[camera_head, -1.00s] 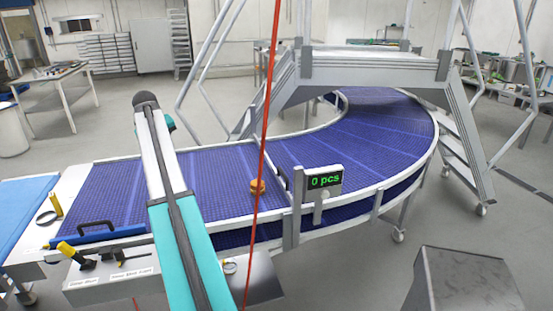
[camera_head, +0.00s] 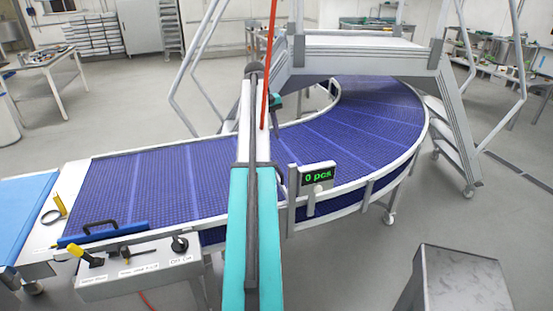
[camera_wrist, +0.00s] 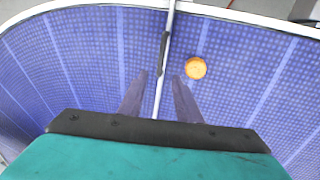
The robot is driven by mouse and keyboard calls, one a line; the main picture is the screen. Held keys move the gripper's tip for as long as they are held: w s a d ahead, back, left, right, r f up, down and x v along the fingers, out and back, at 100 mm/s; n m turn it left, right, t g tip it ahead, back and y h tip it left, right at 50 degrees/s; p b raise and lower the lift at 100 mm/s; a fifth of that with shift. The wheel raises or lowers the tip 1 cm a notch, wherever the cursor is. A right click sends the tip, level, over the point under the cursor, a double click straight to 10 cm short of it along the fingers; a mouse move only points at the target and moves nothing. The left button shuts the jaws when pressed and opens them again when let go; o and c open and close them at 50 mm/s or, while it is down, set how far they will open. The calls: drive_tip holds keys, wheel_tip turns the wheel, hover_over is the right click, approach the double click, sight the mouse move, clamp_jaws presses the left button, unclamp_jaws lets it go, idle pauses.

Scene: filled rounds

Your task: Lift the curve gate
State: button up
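The curve gate shows in the wrist view as a thin pale bar across the blue belt, with a dark handle (camera_wrist: 163,55) on it. In the head view it is mostly hidden behind my arm. My gripper (camera_wrist: 160,90) is open and empty in the wrist view. Its two dark fingers lie either side of the pale bar in the picture, just short of the handle. I cannot tell their height above it. In the head view my gripper (camera_head: 279,145) hangs over the start of the belt's curve.
An orange round piece (camera_wrist: 195,68) lies on the belt right of the gate. A counter display (camera_head: 318,175) reads "0 pcs". A blue bar with a black handle (camera_head: 100,234) lies at the belt's left end. A grey footbridge (camera_head: 360,47) spans the curve.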

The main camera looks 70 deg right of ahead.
drive_tip(key=shift+w, duration=0.15)
drive_tip(key=shift+f, duration=0.15)
drive_tip(key=b, duration=0.8)
approach(277, 165)
drive_tip(key=shift+s+d+f, duration=0.15)
drive_tip(key=shift+s+f, duration=0.05)
drive_tip(key=shift+f, duration=1.1)
drive_tip(key=shift+s+d+f, duration=0.1)
drive_tip(key=shift+s+f, duration=0.05)
drive_tip(key=shift+f, duration=1.1)
drive_tip(key=shift+s+d+f, duration=0.15)
drive_tip(key=shift+s+f, duration=0.05)
drive_tip(key=shift+f, duration=1.1)
clamp_jaws()
